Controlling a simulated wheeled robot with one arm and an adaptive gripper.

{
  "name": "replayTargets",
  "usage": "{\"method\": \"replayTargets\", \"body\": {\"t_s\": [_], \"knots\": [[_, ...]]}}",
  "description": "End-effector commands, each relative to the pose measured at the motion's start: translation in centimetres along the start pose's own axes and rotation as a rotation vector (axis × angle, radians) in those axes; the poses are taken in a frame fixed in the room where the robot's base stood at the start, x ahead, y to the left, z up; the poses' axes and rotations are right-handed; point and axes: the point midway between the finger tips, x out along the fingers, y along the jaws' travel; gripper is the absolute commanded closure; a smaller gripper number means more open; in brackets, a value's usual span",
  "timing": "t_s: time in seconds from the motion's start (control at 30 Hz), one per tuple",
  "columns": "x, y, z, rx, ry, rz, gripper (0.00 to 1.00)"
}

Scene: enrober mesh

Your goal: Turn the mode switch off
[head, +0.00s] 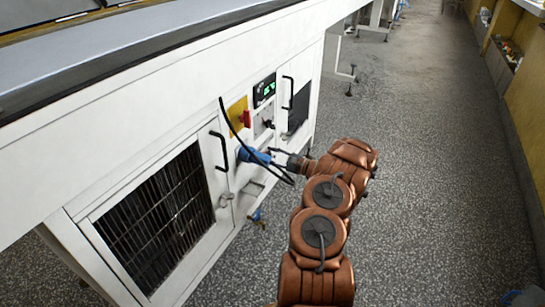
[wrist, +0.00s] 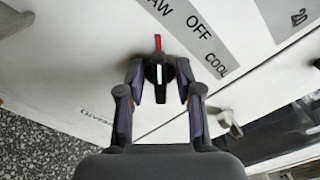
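The mode switch (wrist: 158,75) is a black knob with a white line and a red tip, on a white panel in the wrist view. Its red tip points up in the picture, toward a partly cut-off label ending in "AW", left of the word "OFF" (wrist: 200,27); "COOL" is further right. My gripper (wrist: 160,72) is open, with one finger on each side of the knob and narrow gaps seeming to show. Whether the fingers touch it is hard to tell. In the head view my gripper (head: 282,156) is at the cabinet front, the knob hard to make out there.
A blue plug (head: 255,156) with a black cable sits close to my gripper. Above are a red switch on a yellow plate (head: 239,115) and a green-lit display (head: 264,90). Black door handles (head: 220,150) stick out.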

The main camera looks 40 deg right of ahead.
Motion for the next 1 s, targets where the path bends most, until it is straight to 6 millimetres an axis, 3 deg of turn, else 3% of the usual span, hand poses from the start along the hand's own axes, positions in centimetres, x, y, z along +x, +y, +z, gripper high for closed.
{"method": "replayTargets", "body": {"t_s": [0.03, 0.3, 0.67, 1.0], "knots": [[0.0, 0.01, 0.0, 0.0, 0.0, 0.0, 0.73], [-0.02, 0.01, 0.01, 0.0, 0.0, 0.0, 1.0], [0.0, -0.1, 0.13, 0.058, 0.0, -0.001, 1.0], [0.04, -0.03, 0.16, 0.3, -0.002, 0.002, 1.0]]}}
